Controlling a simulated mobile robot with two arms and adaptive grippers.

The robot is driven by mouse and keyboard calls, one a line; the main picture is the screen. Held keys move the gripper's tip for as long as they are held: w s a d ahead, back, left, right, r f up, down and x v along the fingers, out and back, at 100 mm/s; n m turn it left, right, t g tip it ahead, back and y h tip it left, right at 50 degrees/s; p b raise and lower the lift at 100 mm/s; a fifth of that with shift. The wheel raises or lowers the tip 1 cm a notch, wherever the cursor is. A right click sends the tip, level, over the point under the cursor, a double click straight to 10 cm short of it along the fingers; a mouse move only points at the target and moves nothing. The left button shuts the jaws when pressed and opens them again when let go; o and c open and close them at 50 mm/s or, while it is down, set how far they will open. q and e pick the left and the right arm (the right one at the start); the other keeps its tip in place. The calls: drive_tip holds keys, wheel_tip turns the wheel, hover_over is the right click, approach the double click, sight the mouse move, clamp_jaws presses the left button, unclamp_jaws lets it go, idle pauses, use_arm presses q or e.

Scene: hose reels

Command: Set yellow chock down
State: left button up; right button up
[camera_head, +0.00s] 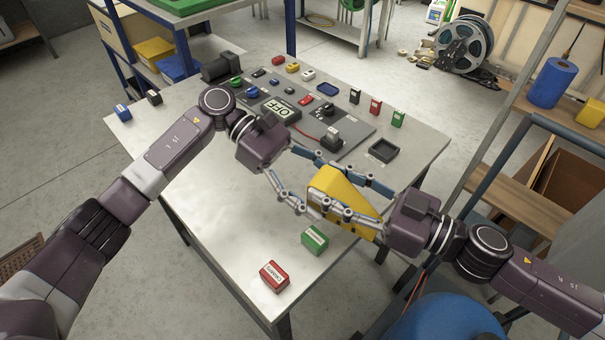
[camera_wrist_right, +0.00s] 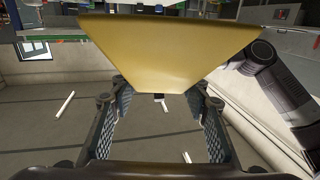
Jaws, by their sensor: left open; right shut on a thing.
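The yellow chock (camera_head: 335,187) is a wedge-shaped block near the right front edge of the grey table (camera_head: 215,205). My right gripper (camera_head: 331,184) is shut on it, with one finger along each side. In the right wrist view the chock (camera_wrist_right: 170,48) spans the space beyond the fingers, its broad yellow face toward the camera. My left gripper (camera_head: 311,184) is open and faces the right one, its fingertips close to the chock's left end. I cannot tell whether they touch it. The chock's underside is hidden, so its height over the table is unclear.
A green box (camera_head: 315,239) and a red box (camera_head: 274,276) stand on the table just below the grippers. Behind are a grey panel with an OFF sign (camera_head: 283,108), a black tray (camera_head: 383,150) and several small coloured blocks. The table's left front is clear.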

use_arm(q)
drive_tip(key=shift+x, duration=1)
drive_tip(key=c, duration=1.5)
drive_tip(key=shift+w, duration=0.1)
drive_tip(key=shift+c, duration=0.7)
use_arm(e)
drive_tip(key=o, duration=1.6)
drive_tip(key=shift+d, duration=0.1)
